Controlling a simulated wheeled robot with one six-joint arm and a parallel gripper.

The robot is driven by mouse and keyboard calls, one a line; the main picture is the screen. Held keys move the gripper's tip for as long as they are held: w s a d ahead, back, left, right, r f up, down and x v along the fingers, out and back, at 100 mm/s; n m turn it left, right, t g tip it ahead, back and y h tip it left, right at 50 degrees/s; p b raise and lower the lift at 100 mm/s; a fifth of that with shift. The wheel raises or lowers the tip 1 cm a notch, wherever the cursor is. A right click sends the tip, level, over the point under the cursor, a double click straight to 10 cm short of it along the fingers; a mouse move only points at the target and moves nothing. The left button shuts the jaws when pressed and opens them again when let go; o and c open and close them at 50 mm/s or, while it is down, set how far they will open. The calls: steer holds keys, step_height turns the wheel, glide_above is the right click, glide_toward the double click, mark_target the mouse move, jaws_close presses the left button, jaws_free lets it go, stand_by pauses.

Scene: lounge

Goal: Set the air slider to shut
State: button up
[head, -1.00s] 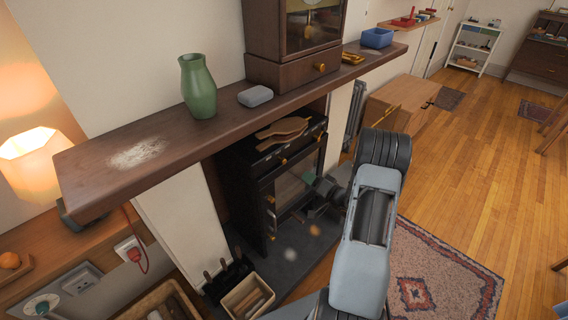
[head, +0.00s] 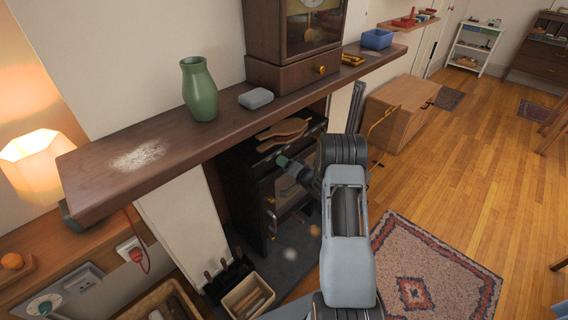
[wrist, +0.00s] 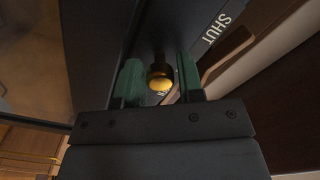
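The black stove (head: 252,198) stands in the fireplace under the mantel shelf. In the wrist view, a brass knob (wrist: 160,82) on a dark stem, which looks like the air slider's, sits on the stove's dark face. The white word SHUT (wrist: 218,28) is printed to the right of it. My gripper (wrist: 160,68) has green fingers, one on each side of the knob, with a gap still showing, so it looks open. In the head view, my gripper (head: 283,162) is at the stove's upper front and hides the knob there.
The mantel shelf (head: 185,138) overhangs the stove, with a green vase (head: 198,90), a grey block (head: 256,98) and a clock on it. A wooden trivet-like piece (head: 283,130) lies on the stove top. A tool holder and a box (head: 247,297) stand at the lower left.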

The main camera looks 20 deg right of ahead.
jaws_close()
stand_by(0.3)
